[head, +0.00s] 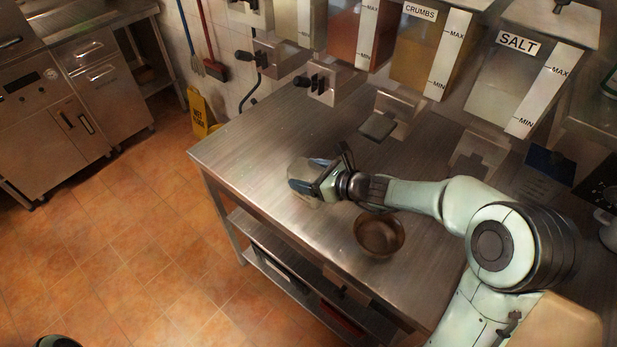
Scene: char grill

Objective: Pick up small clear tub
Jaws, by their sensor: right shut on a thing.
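The small clear tub (301,170) is a pale, see-through shape at the left end of the steel table, partly hidden by my right gripper (308,184). My right arm reaches in from the right, and its gripper is shut on the tub. I cannot tell whether the tub touches the table top. My left gripper is not in view.
A brown bowl (379,234) stands on the steel table (250,150), below my right forearm. Labelled dispensers, including salt (505,85) and crumbs (420,55), line the back. A yellow wet-floor sign (200,112) stands beyond the table. The tiled floor at left is clear.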

